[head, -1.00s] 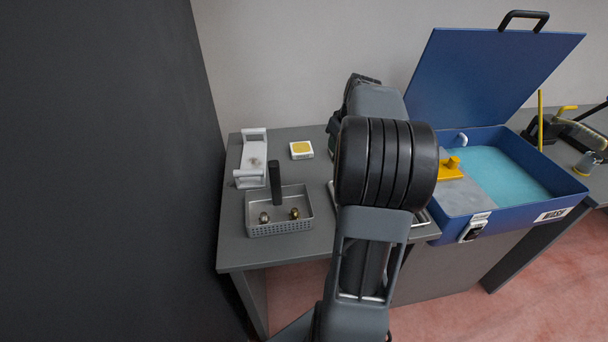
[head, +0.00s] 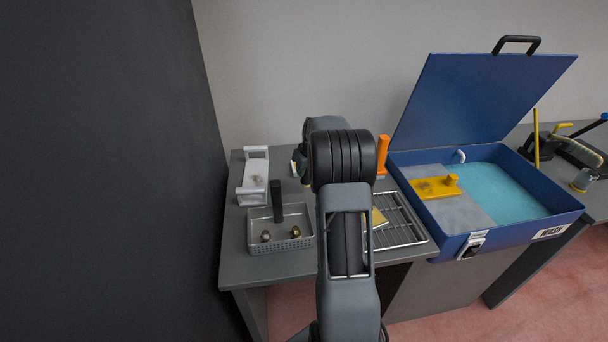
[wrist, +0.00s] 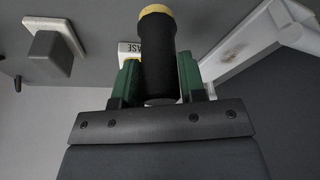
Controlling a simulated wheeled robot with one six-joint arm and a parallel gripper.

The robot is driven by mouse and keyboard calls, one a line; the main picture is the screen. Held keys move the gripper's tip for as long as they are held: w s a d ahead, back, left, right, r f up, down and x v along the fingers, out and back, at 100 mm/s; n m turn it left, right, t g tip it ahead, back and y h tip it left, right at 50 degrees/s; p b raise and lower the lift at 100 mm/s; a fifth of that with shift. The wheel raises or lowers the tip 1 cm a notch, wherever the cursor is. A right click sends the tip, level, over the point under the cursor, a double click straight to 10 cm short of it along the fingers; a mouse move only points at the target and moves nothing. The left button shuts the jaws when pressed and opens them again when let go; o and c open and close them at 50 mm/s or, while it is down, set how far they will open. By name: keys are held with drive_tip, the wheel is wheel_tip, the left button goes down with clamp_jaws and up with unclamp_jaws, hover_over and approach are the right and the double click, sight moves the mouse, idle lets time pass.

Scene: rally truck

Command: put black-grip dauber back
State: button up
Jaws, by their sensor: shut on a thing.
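The black-grip dauber (wrist: 158,60) is in my gripper (wrist: 158,80), between its two green fingers in the wrist view. Its grip is a dark cylinder with a pale yellow end at the top of the picture. Behind it, a white block (wrist: 130,48) with lettering is partly hidden. In the head view my arm hides the dauber and most of the gripper. A white cradle (head: 253,178) with a dark smudge stands at the back left of the table; a white frame (wrist: 268,35) also shows at the right of the wrist view.
A wire rack (head: 405,228) and an orange upright (head: 383,150) are right of my arm. The open blue wash bin (head: 510,236) holds a yellow block (head: 436,187).

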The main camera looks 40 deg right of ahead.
drive_tip(key=shift+w+f, duration=0.25)
drive_tip(key=p+x, duration=0.1)
drive_tip(key=x, duration=0.1)
drive_tip(key=shift+s+a+f, duration=0.1)
drive_tip(key=shift+a+f, duration=0.05)
drive_tip(key=shift+f, duration=0.5)
drive_tip(key=shift+f, duration=0.2)
drive_tip(key=o, duration=1.1)
drive_tip(key=shift+c, duration=0.2)
drive_tip(key=shift+r, duration=0.15)
